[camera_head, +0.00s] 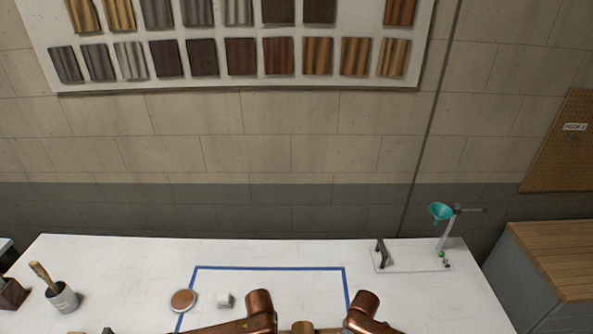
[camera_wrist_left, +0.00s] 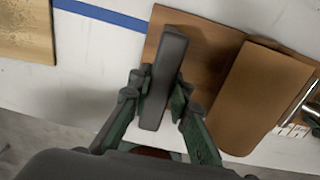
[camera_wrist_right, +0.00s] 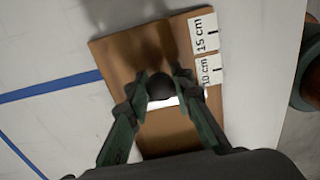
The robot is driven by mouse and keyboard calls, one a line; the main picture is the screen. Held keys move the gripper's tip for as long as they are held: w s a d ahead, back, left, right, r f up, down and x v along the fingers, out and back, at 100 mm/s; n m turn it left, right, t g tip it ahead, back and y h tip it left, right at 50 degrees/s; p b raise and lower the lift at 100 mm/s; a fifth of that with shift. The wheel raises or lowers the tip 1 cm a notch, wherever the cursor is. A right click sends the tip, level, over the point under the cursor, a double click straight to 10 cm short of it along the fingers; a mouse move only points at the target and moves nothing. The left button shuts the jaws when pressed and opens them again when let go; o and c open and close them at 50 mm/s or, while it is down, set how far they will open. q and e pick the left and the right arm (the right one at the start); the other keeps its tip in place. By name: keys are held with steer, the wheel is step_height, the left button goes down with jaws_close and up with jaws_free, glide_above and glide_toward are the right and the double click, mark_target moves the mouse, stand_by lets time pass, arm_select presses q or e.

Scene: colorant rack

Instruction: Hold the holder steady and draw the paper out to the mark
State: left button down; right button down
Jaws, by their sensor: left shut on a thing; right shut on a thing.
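The holder (camera_wrist_left: 205,50) has a brown wooden board and a raised brown block (camera_wrist_left: 262,95). In the left wrist view, my left gripper (camera_wrist_left: 155,95) is shut on its dark grey upright bar. The board also shows in the right wrist view (camera_wrist_right: 115,55), with white labels reading "10 cm" and "15 cm" (camera_wrist_right: 205,35) along one edge. There, my right gripper (camera_wrist_right: 168,92) is shut at a dark rounded piece (camera_wrist_right: 160,84) beside a short white strip of paper (camera_wrist_right: 178,101). Which part the fingertips press is partly hidden. Both grippers are outside the head view.
Blue tape lines (camera_head: 270,268) mark the white table (camera_head: 130,260). A stand with a teal funnel (camera_head: 441,211) is at back right.

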arm_select(q)
steer(key=shift+a, duration=0.15)
arm_select(e)
steer(key=shift+d, duration=0.35)
steer(key=shift+d, duration=0.95)
steer(key=c, duration=1.6)
jaws_free()
steer(key=shift+a, duration=0.15)
step_height(320, 180, up, 12)
